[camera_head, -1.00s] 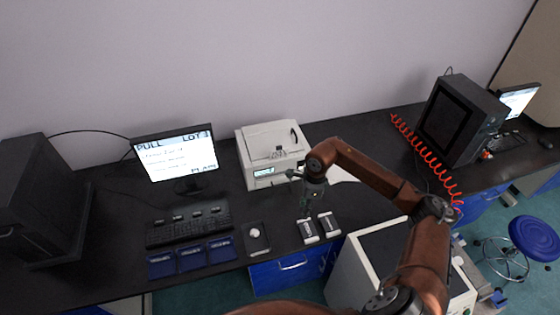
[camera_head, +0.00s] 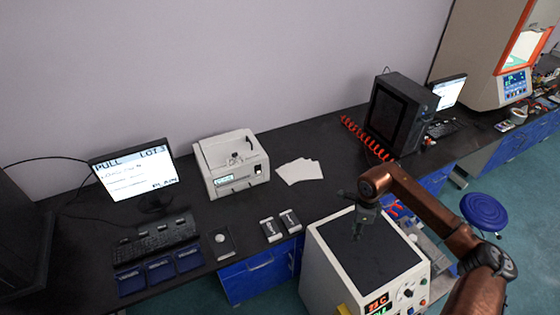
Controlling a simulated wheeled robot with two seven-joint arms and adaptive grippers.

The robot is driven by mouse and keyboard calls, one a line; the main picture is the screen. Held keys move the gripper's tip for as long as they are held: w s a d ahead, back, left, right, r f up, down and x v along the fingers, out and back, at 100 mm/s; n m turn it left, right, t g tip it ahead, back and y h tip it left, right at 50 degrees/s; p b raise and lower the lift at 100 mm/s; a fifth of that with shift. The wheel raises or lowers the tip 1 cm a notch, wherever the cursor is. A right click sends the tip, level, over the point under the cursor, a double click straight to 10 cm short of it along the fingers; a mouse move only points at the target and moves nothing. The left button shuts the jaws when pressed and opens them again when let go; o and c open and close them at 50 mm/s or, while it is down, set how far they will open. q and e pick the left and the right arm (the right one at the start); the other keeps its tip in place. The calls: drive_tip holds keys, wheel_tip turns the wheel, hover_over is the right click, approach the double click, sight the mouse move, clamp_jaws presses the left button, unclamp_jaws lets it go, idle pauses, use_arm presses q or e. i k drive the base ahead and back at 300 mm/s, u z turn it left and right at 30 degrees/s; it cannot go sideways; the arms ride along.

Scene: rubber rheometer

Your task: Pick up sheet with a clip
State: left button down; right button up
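Several white sheets (camera_head: 300,171) lie loosely fanned on the black bench, right of the white printer-like device. A small dark object, perhaps a clip (camera_head: 235,158), sits on top of that device (camera_head: 237,182); it is too small to tell for sure. My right gripper (camera_head: 357,232) points down over the dark top of a white box-shaped machine, in front and to the right of the sheets and apart from them. I see nothing held in it, but its fingers are too small and dark to tell open from shut. My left gripper is out of view.
The white machine (camera_head: 335,275) stands before the bench. Two small black-and-white boxes (camera_head: 268,229) lie near the bench edge. A monitor (camera_head: 132,178), keyboard (camera_head: 155,240), blue trays (camera_head: 160,270) and mouse (camera_head: 221,238) are left. A red coiled hose (camera_head: 365,137) and dark cabinet (camera_head: 402,115) are right.

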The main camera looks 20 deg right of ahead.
sight(236, 159)
drive_tip(key=z, duration=0.25)
drive_tip(key=i, duration=1.55)
drive_tip(key=u, duration=1.6)
